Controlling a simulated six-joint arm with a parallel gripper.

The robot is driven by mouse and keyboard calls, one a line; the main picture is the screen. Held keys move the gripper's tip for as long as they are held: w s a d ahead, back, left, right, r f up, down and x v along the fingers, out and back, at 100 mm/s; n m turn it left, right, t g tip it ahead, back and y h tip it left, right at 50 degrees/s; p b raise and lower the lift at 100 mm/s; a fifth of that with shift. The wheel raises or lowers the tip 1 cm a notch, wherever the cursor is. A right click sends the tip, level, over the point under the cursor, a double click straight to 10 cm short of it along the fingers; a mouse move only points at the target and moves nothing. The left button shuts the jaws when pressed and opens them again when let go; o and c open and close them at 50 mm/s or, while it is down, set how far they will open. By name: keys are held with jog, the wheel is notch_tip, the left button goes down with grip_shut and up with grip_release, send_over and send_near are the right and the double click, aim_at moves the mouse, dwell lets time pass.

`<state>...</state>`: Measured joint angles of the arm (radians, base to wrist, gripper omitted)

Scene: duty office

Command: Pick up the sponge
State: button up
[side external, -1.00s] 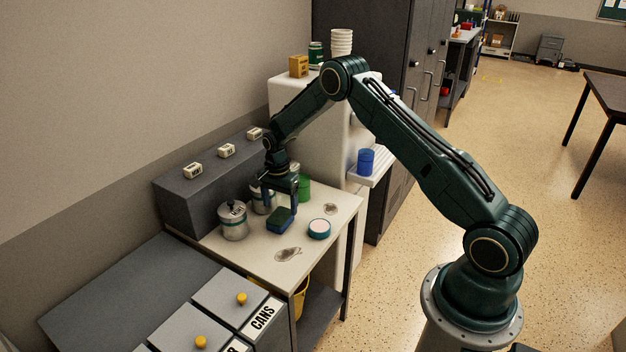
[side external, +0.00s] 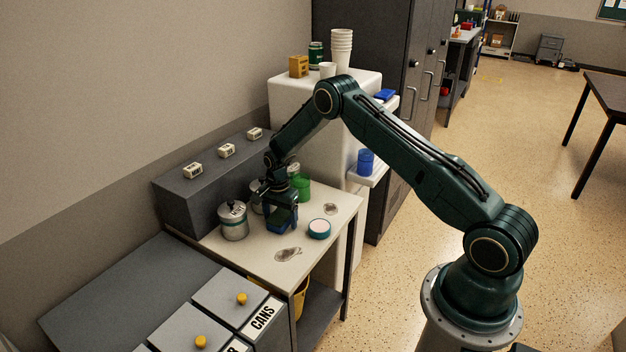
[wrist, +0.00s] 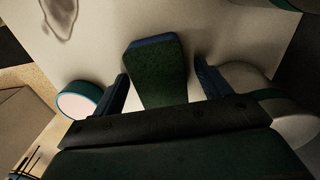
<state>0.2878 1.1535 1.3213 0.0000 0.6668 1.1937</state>
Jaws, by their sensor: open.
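The sponge (wrist: 158,72) is a block with a dark green face and a blue layer along one edge. In the wrist view it lies between the two fingers of my gripper (wrist: 160,82), with a gap on each side. In the side external view my gripper (side external: 281,222) is low over the table, around the sponge (side external: 279,227), whose blue lower part shows. The jaws are open. My gripper hides most of the sponge's top in the side external view.
A round teal container with a pale top (side external: 319,228) stands just right of the sponge. A metal canister (side external: 233,221) stands to the left, and a green cup (side external: 302,188) behind. Stains (side external: 288,254) mark the table (side external: 262,262) in front. A dark raised box (side external: 200,197) bounds the back.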

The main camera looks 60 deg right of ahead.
aim_at(280, 215)
jog(key=shift+c, duration=0.3)
jog(key=c, duration=1)
jog(key=shift+r, duration=0.15)
notch_tip(280, 215, up, 20)
jog(key=shift+f, duration=0.1)
dwell(0.6)
